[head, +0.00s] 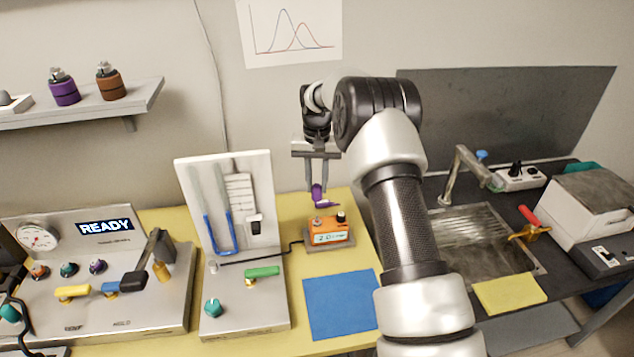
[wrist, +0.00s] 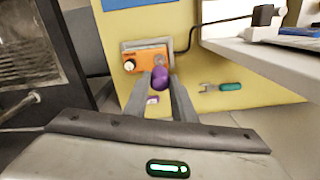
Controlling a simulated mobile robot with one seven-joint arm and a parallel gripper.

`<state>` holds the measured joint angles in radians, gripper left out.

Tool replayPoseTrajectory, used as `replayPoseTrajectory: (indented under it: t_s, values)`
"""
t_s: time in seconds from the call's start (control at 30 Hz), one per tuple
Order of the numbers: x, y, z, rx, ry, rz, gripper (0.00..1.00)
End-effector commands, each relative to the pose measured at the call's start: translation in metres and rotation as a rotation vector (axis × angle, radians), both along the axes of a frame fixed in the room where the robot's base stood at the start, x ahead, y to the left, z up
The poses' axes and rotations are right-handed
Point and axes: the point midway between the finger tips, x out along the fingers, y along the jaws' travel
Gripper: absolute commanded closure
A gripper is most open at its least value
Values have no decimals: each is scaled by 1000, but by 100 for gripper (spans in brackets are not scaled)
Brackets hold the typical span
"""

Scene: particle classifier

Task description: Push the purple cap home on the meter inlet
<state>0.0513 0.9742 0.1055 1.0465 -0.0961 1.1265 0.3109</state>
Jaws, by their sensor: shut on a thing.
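The orange meter (head: 327,234) sits on a grey base on the yellow bench top, its small lit display facing front. It also shows in the wrist view (wrist: 150,54). My gripper (head: 320,186) points down above the meter, shut on the purple cap (head: 317,193). In the wrist view the purple cap (wrist: 160,79) is between the fingertips, in front of the meter. In the head view the cap appears above the meter's top, with a gap. The meter's inlet is not clearly seen in the wrist view, where the cap covers part of the meter.
A white upright panel stand (head: 265,310) with a green lever is to the left, and a black cable runs from it to the meter. A blue mat (head: 341,305) lies in front. A READY console (head: 160,325) is far left. A sink (head: 487,240) is right, beyond my arm.

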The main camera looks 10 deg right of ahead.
Motion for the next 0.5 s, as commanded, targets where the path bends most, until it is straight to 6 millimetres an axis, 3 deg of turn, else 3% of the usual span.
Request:
replayPoseTrajectory:
  t_s: [0.23,0.5]
  values:
    - [-1,0,1,0,-1,1,98]
    - [-1,0,-16,0,0,0,98]
